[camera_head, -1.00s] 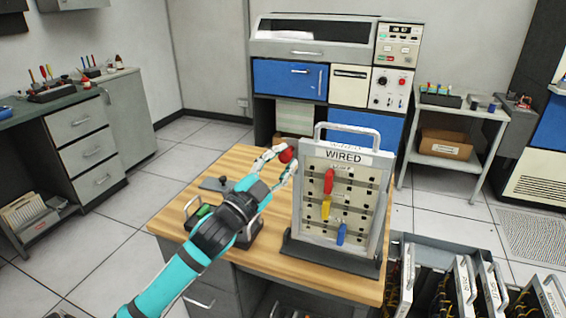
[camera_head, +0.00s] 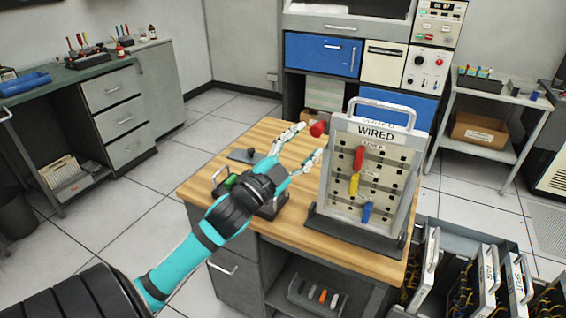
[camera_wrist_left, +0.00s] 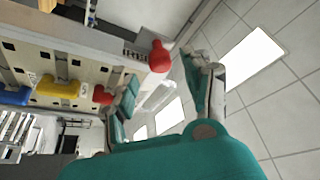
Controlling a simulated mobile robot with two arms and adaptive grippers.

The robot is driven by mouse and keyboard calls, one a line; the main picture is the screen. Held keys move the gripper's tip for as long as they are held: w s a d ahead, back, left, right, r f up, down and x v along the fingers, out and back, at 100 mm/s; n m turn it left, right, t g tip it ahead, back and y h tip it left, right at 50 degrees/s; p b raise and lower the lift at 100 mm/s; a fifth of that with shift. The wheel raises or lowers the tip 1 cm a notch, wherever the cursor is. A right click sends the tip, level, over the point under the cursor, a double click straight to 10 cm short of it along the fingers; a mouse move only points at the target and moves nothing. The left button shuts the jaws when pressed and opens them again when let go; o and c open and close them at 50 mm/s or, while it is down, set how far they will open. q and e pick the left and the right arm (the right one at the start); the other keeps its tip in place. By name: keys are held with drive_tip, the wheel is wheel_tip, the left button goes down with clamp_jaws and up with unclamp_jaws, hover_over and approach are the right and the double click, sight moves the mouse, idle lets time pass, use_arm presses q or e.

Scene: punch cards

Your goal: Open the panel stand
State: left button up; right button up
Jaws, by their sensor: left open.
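The panel stand (camera_head: 352,235) is a dark base on the wooden desk, holding an upright light-grey panel labelled WIRED (camera_head: 376,132) with a top handle. Red, yellow and blue plugs sit on the panel's face. A red knob (camera_head: 318,128) shows at the panel's upper left side. It also shows in the left wrist view (camera_wrist_left: 159,56), just beyond my fingertips. My left gripper (camera_head: 307,143) is open and empty, left of the panel, its fingers spread near the knob. How the knob joins the stand is hidden. My right gripper is not in view.
A dark tray-like device (camera_head: 268,206) with a green part sits under my left forearm on the desk (camera_head: 290,236). A crate of several upright panels (camera_head: 470,240) stands at the lower right. A blue-fronted machine (camera_head: 323,57) stands behind.

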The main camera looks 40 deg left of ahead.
use_arm(q)
drive_tip(key=v, duration=0.9)
